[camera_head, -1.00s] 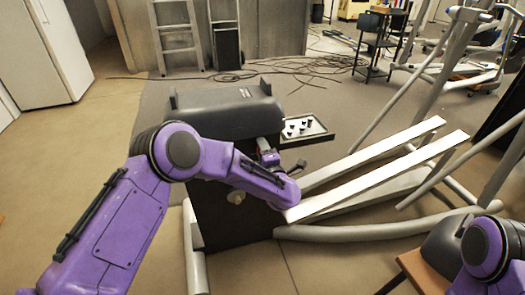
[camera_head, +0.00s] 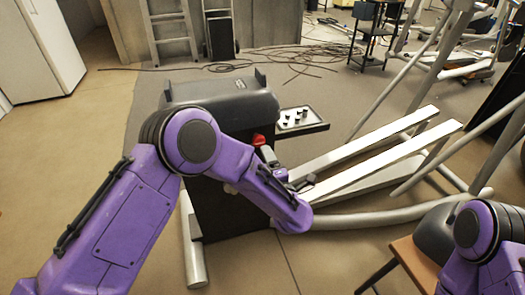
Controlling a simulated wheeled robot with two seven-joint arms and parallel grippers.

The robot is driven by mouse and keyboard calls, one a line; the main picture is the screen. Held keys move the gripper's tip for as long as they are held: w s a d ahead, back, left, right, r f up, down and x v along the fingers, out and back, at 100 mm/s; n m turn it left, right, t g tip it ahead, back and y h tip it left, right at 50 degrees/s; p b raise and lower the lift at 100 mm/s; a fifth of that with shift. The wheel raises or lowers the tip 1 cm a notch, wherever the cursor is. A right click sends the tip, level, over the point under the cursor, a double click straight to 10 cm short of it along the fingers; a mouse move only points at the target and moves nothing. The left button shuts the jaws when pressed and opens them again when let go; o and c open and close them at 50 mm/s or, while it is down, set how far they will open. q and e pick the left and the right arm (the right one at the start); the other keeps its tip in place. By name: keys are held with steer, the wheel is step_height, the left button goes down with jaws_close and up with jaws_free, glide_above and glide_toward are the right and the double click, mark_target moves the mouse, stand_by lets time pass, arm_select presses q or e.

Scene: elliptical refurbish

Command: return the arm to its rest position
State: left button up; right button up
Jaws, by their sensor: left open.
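My purple left arm (camera_head: 190,145) comes in from the lower left and bends over the dark elliptical machine (camera_head: 225,98). Its wrist hides part of the machine's front. My left gripper (camera_head: 303,184) shows only in small part, as dark fingers beyond the wrist, near the white rails. It is open, and I see nothing held in it. My right arm (camera_head: 490,235) shows at the lower right edge, and its gripper is out of the picture.
A small tray (camera_head: 315,128) with several dark pieces sits beside the machine's housing. A red part (camera_head: 258,140) shows near my left forearm. White rails (camera_head: 380,160) extend right. A chair (camera_head: 408,262) stands by my right arm. Floor at left is clear.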

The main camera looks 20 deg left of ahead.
arm_select(q)
steer(key=shift+s+d, duration=0.1)
steer(key=shift+s, duration=0.1)
stand_by(0.3)
steer(key=s+a+f+m+g+h, duration=0.3)
steer(key=s+a+f+m+h, duration=0.1)
steer(key=s+f+m, duration=0.55)
steer(key=s+a+f+m+g+h, duration=0.35)
steer(key=s+f+m, duration=0.35)
steer(key=s+f, duration=0.5)
steer(key=s+a+f+m+g, duration=0.1)
steer(key=s+a+f+g, duration=0.2)
steer(key=s, duration=0.5)
steer(key=s+a+f+m+g, duration=0.1)
steer(key=s+a+g, duration=0.1)
steer(key=s+a, duration=0.4)
step_height(320, 180, up, 17)
steer(key=s+p, duration=0.2)
steer(key=p, duration=1.5)
steer(key=shift+d+y+p, duration=0.3)
steer(key=shift+d+y, duration=0.1)
steer(key=shift+y, duration=0.05)
